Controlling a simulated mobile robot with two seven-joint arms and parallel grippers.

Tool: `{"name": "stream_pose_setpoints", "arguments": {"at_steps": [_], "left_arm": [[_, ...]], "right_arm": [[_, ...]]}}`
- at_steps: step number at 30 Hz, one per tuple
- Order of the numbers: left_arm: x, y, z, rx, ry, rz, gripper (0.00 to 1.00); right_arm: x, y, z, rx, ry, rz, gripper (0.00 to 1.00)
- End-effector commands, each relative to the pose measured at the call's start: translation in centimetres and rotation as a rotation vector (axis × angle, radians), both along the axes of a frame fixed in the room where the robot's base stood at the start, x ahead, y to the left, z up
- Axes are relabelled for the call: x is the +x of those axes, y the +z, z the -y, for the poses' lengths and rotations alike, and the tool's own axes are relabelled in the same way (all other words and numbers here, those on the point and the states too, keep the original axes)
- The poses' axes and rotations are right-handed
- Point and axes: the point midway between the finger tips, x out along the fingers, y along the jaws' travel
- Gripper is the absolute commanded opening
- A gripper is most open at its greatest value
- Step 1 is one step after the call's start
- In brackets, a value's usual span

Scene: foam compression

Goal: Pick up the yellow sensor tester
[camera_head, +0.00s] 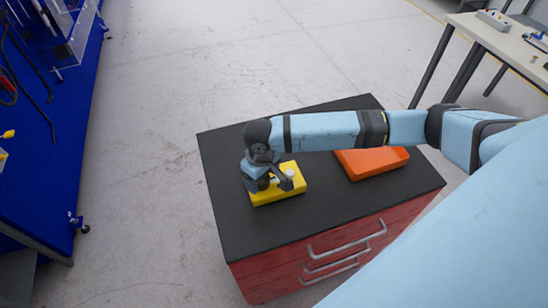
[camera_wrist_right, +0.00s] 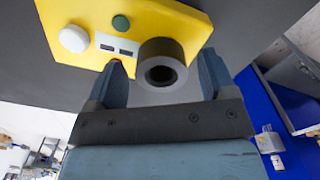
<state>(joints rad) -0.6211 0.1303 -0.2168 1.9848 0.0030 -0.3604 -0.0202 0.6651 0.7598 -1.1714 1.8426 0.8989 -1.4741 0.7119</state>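The yellow sensor tester (camera_head: 297,181) lies on the dark top of the red drawer cabinet, left of an orange tray. In the right wrist view the tester (camera_wrist_right: 146,22) shows a white knob, a green button, two small dark windows and a black cylinder (camera_wrist_right: 162,66) with a round hole. My right gripper (camera_head: 275,183) is over the tester. In the wrist view its two fingers (camera_wrist_right: 161,58) stand apart on either side of the black cylinder, with narrow gaps showing. Whether they touch it lower down is hidden. My left gripper is not in view.
The orange tray (camera_head: 378,170) sits at the right on the cabinet top (camera_head: 235,215). The cabinet's red front has metal handles. A pale table (camera_head: 490,38) stands at the back right and a blue structure (camera_head: 60,120) at the left. The floor between is clear.

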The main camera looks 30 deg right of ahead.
Motion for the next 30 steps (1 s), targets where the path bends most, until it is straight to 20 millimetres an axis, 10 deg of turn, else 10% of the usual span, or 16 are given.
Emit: {"name": "stream_pose_setpoints", "arguments": {"at_steps": [10,23,30], "left_arm": [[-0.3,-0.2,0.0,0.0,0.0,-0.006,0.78],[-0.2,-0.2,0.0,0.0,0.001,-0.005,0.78],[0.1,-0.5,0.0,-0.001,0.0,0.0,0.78]], "right_arm": [[0.0,0.0,0.0,0.0,0.0,0.0,0.0],[0.1,0.8,0.0,0.001,-0.001,0.002,0.0],[0.1,4.4,0.0,0.002,0.0,0.005,0.0]]}}
